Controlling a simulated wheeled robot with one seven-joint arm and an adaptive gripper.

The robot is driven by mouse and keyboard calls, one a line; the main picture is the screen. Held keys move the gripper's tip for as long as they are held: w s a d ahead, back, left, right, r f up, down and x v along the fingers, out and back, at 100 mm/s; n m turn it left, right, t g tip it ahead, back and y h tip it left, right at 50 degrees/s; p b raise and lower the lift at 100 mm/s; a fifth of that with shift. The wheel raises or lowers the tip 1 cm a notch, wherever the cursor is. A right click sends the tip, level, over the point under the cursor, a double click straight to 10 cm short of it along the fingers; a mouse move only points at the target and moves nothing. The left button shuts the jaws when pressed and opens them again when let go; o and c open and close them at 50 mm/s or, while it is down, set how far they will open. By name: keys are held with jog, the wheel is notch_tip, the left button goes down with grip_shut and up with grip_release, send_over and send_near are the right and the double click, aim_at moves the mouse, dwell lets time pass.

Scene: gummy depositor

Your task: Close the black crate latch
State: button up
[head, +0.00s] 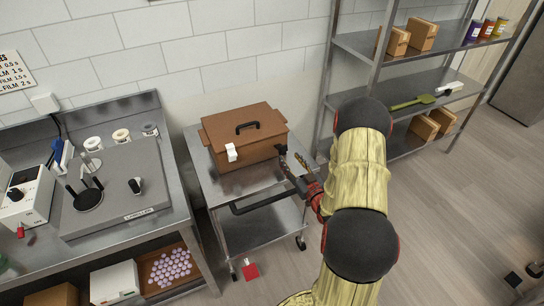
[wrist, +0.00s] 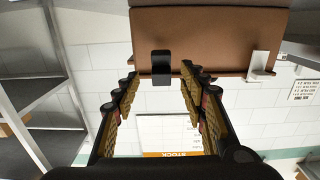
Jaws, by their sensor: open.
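The brown crate (head: 248,137) with a lid and black top handle sits on a steel cart; it fills the top of the wrist view (wrist: 210,35). The black latch (wrist: 161,66) is on the crate's front by the lid edge. In the wrist view it lies between my open fingertips, with a gap on both sides. I cannot tell how far it is swung. A white latch (wrist: 260,65) sits further right there, and on the left of the crate front in the head view (head: 231,152). My gripper (head: 292,162) is open and empty, at the crate's right front corner.
The steel cart (head: 218,190) has a dark handle bar below the crate. A bench with a grey machine (head: 120,190) stands at left. Steel shelves (head: 350,45) with boxes stand at right. A red object (head: 250,270) is on the floor. The floor at right is mostly clear.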

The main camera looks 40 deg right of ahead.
aim_at(283, 151)
jog(key=shift+s+a+f, duration=0.1)
jog(key=shift+s+f, duration=0.1)
jog(key=shift+f, duration=0.1)
jog(key=shift+w, duration=0.2)
jog(key=b+x, duration=0.1)
jog(key=x, duration=0.6)
jog(key=shift+w+r+b, duration=0.1)
jog(key=shift+w+b, duration=0.1)
jog(key=shift+b, duration=0.15)
jog(key=shift+c, duration=0.7)
grip_shut()
